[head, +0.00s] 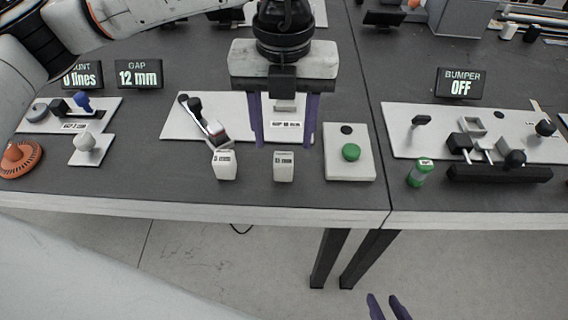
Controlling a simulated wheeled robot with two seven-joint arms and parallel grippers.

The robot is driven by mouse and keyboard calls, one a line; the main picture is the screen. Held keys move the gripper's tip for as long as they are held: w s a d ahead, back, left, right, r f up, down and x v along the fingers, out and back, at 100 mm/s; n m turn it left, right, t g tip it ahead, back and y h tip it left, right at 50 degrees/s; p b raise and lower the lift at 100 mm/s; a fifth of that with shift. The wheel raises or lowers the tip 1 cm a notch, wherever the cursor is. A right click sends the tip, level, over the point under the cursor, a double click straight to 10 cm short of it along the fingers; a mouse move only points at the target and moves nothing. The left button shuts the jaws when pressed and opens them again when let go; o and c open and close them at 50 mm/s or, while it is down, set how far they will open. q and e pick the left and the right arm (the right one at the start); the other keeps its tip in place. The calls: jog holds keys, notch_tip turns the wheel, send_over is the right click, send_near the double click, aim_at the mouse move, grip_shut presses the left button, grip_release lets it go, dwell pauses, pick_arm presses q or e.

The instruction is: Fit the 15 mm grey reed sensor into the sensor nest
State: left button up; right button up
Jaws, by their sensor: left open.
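Two small pale grey blocks with printed labels stand near the table's front edge. One block (225,165) is at the left; the other block (284,166) has a label that seems to end in "mm". The labels are too small to read surely, so I cannot tell which is the 15 mm sensor. My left gripper (285,145) is open and empty, its purple fingers pointing down behind the right block. A white plate (180,122) lies behind the blocks, partly hidden by this gripper; I cannot pick out the nest surely. My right gripper (385,298) is open at the bottom edge.
A green button (351,152) sits on a white plate right of the blocks. A display (138,74) reads "GAP 12 mm"; another display (460,84) reads "BUMPER OFF". A green-capped cylinder (420,173) and a black bar (499,174) stand at the right. An orange disc (20,155) lies far left.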

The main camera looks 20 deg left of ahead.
aim_at(283, 158)
pick_arm(q)
jog(key=f, duration=0.6)
jog(key=shift+w+a, duration=0.1)
jog(key=shift+w, duration=0.15)
jog(key=shift+r, duration=0.1)
jog(key=c, duration=1.2)
